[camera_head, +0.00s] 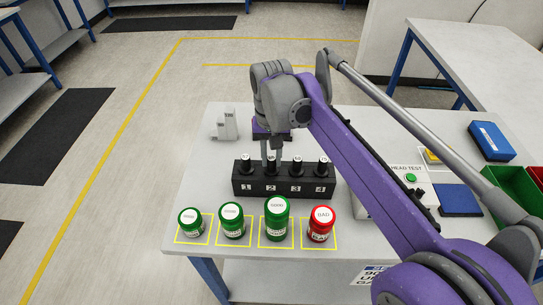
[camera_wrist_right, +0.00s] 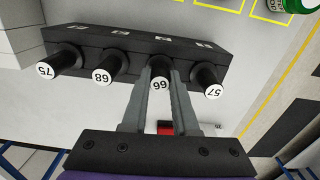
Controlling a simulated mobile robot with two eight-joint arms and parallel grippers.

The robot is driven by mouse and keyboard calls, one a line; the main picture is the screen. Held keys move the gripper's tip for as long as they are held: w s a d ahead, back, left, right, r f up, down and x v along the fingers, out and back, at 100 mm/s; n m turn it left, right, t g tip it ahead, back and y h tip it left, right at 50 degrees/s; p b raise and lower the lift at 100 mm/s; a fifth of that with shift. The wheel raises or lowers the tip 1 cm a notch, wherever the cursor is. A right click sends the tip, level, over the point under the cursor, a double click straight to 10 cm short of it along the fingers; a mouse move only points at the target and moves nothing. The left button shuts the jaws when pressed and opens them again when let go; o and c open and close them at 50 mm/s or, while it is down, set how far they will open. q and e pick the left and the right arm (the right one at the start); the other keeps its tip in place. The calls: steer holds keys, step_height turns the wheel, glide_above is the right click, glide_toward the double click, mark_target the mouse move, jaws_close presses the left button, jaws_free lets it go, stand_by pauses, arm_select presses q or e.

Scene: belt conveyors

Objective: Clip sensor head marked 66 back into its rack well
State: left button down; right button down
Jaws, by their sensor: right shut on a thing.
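The black rack (camera_head: 284,186) stands on the grey table, its wells numbered 1 to 4. My right gripper (camera_head: 271,158) points down over well 2. In the wrist view its two fingers (camera_wrist_right: 160,83) are shut on the sensor head marked 66 (camera_wrist_right: 160,85), one finger on each side. That head is upright at well 2, its top about level with its neighbours; whether it is fully clipped in cannot be told. The other wells hold black heads marked 57 (camera_wrist_right: 213,90), 68 (camera_wrist_right: 103,76) and 75 (camera_wrist_right: 46,70). My left gripper is not in view.
Green GOOD jars (camera_head: 232,221) and a red BAD jar (camera_head: 321,224) stand in yellow squares before the rack. A grey bracket (camera_head: 224,125) is behind left. A HEAD TEST box (camera_head: 411,188), a blue box (camera_head: 491,141) and green and red bins (camera_head: 512,187) are at right.

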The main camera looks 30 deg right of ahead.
steer(key=c, duration=0.6)
jaws_free()
steer(key=shift+r, duration=0.1)
step_height(320, 180, up, 11)
steer(key=p, duration=0.1)
steer(key=shift+f, duration=0.2)
